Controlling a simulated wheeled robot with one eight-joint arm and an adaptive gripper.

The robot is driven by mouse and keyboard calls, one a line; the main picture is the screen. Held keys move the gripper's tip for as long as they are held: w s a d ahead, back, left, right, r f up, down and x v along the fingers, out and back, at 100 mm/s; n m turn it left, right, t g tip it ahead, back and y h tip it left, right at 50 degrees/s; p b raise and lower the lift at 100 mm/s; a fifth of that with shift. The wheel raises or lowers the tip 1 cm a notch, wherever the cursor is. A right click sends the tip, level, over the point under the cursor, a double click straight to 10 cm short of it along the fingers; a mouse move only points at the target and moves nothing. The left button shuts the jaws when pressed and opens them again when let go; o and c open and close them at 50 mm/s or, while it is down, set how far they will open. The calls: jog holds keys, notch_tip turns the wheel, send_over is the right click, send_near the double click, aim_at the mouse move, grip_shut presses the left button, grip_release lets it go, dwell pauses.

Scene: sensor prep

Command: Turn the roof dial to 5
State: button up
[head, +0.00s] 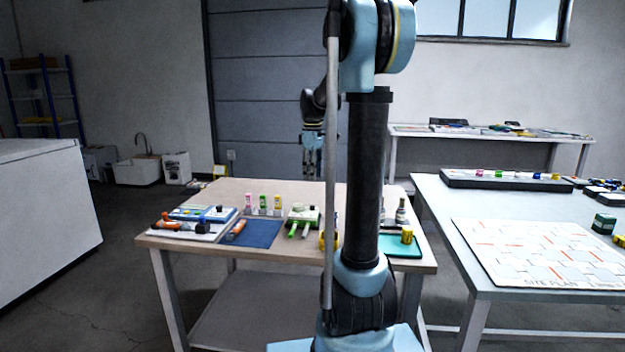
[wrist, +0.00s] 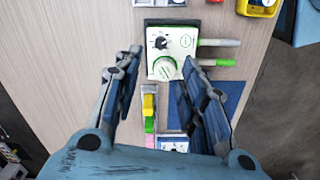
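A white instrument box (wrist: 172,48) on the wooden table shows between my fingers in the wrist view. The marks are too small to read, and no label tells which is the roof dial. The box (head: 304,212) also shows in the head view, with two green-handled probes (head: 299,230). My gripper (wrist: 150,72) is open and empty, with its fingers either side of the box's lower part. In the head view my gripper (head: 312,142) hangs above the table.
My arm hides part of the table. Another table (head: 447,208) stands at right.

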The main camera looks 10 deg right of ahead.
notch_tip(320, 180, up, 5)
jog(key=n, duration=0.6)
send_over(312, 207)
jog(key=f, duration=1.1)
jog(key=w+f, duration=0.1)
jog(key=f, duration=0.5)
jog(key=shift+d, duration=0.2)
grip_shut()
